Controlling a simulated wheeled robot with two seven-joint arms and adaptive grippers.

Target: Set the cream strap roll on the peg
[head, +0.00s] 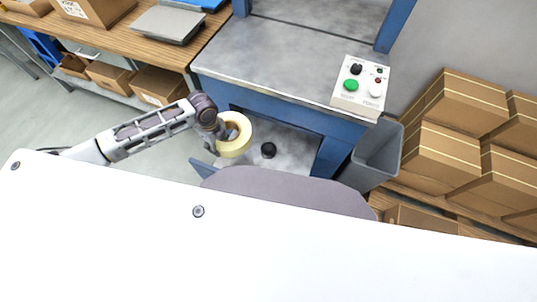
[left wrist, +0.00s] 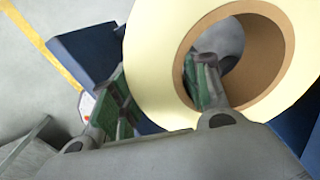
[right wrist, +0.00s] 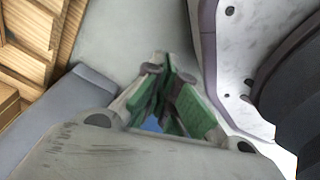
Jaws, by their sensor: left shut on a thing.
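The cream strap roll (head: 240,147) is a wide ring with a brown cardboard core. My left gripper (head: 226,132) is shut on its wall. In the left wrist view, one finger is inside the core and the other outside the roll (left wrist: 150,50). The roll is in front of the blue machine, left of a small round black part (head: 268,150) on its lower grey plate. This black part may be the peg, but its shape is too small to tell. My right gripper (right wrist: 168,75) shows only in its wrist view, with fingertips together and nothing visible between them.
A blue-framed machine (head: 215,90) has a grey top bearing a control box (head: 360,88) with buttons. A grey bin (head: 378,150) stands to its right, beside stacked cartons (head: 440,150). A wooden bench (head: 130,45) with boxes is at the upper left.

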